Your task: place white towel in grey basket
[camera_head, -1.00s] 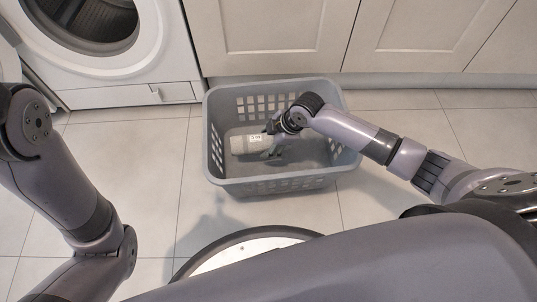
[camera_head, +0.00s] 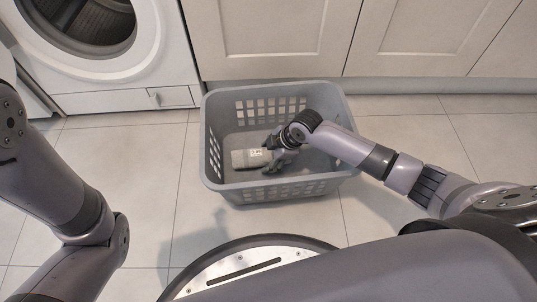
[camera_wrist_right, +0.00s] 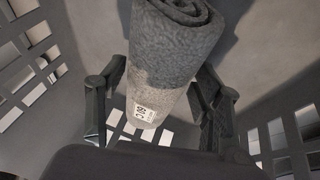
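The white towel (camera_head: 247,158) is rolled up and looks grey in the shade, with a small printed label. It lies low inside the grey basket (camera_head: 212,180), left of the middle. My right gripper (camera_head: 272,153) reaches into the basket at the towel's right end. In the right wrist view the rolled towel (camera_wrist_right: 172,55) lies between the two fingers of the right gripper (camera_wrist_right: 160,85). Narrow gaps show beside the towel, so the fingers look open around it. My left arm shows at the left, but its gripper is out of view.
A white washer (camera_head: 105,75) with an open round drum stands at the back left. Pale cupboard doors (camera_head: 280,35) are behind the basket. The basket's slotted walls surround the right gripper. The tiled floor (camera_head: 130,165) left of the basket is clear.

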